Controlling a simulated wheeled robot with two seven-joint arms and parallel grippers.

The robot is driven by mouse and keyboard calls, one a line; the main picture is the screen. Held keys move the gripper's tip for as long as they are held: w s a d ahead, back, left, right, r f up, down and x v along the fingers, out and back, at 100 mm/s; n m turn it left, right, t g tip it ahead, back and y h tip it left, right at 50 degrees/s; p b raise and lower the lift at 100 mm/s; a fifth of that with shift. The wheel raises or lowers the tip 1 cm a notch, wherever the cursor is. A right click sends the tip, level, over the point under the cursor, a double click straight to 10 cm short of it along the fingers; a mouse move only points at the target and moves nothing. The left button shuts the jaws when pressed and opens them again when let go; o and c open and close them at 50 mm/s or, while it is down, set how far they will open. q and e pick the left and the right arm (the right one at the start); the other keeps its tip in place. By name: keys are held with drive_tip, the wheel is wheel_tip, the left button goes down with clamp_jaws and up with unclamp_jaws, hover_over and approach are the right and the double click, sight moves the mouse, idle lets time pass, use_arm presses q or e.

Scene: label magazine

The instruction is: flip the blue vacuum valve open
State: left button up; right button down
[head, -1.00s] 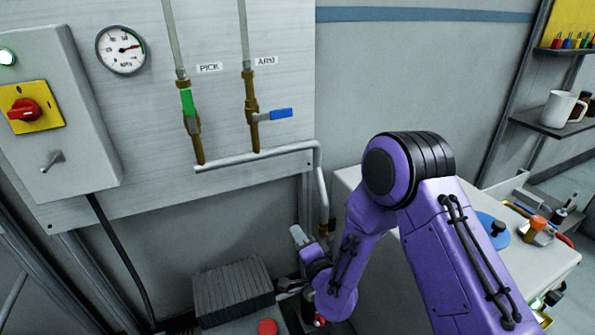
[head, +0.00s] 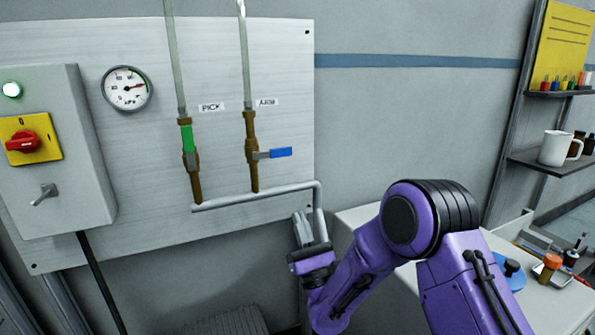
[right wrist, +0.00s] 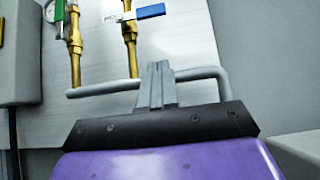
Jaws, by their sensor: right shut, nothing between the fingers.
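The blue valve handle (head: 281,153) sticks out to the right, crosswise to its vertical brass pipe (head: 252,170) under the ARM label (head: 267,102). It also shows at the top of the right wrist view (right wrist: 150,11). My right gripper (head: 302,222) points upward below and to the right of the handle, near the bend of the grey pipe. Its fingers are together and empty, apart from the handle; they show in the right wrist view (right wrist: 157,72) below the brass pipes. My left gripper is not in view.
A green valve handle (head: 187,138) lies along the PICK pipe on the left. The grey horizontal pipe (head: 250,196) runs below both valves. A control box (head: 55,170) with a red switch and a gauge (head: 128,88) are at left. A white-topped cabinet (head: 365,215) stands at right.

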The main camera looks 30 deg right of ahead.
sight(281, 152)
drive_tip(key=s+r+p+x, duration=0.2)
drive_tip(key=p+x, duration=0.3)
drive_tip(key=x, duration=0.7)
drive_tip(key=shift+a+r+n+y, duration=0.1)
drive_tip(key=shift+r+n+y, duration=0.15)
drive_tip(key=shift+n+y, duration=0.25)
